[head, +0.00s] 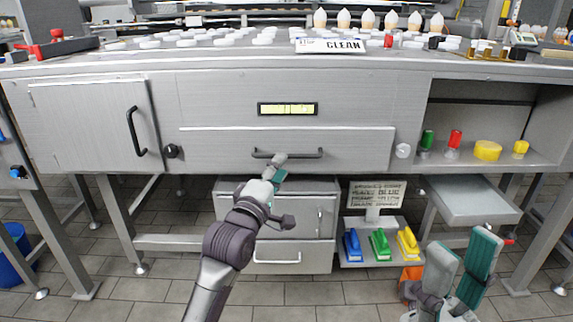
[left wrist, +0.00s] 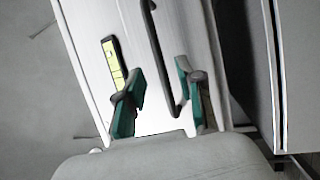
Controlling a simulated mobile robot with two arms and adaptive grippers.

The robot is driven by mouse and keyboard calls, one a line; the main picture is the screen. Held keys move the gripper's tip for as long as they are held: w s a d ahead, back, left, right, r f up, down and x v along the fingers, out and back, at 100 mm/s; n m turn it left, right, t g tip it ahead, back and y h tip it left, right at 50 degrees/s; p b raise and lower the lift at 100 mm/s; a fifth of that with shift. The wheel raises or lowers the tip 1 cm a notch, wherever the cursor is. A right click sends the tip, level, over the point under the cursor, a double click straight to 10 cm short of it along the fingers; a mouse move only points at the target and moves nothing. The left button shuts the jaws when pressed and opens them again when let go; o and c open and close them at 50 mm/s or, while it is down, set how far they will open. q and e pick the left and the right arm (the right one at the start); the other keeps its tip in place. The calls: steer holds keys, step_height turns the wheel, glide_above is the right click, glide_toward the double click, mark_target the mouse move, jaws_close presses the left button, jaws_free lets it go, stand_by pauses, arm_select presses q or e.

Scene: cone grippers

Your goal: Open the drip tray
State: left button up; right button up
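A wide grey front panel (head: 215,145), which looks like the drip tray's front, sits in the middle of the machine below a small lit display (head: 287,109). It appears closed. Its dark horizontal bar handle (head: 310,154) also shows in the left wrist view (left wrist: 158,45). My left gripper (head: 279,166) is at the handle's left half and hides part of it. In the left wrist view its teal fingers (left wrist: 160,75) are apart, with the handle's bar between them; contact cannot be told. My right gripper (head: 463,245) is open and empty at the lower right, fingers pointing up.
A door with a dark handle (head: 133,130) is at the left. Dark (head: 172,151) and white (head: 403,150) knobs flank the panel. Below stand a drawer cabinet (head: 290,257) and a shelf with blue, green and yellow items (head: 380,245). An open tray (head: 470,205) is near my right gripper.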

mark_target(287, 130)
arm_select(q)
steer(key=b+x, duration=0.1)
steer(key=x, duration=0.4)
jaws_close()
stand_by(0.3)
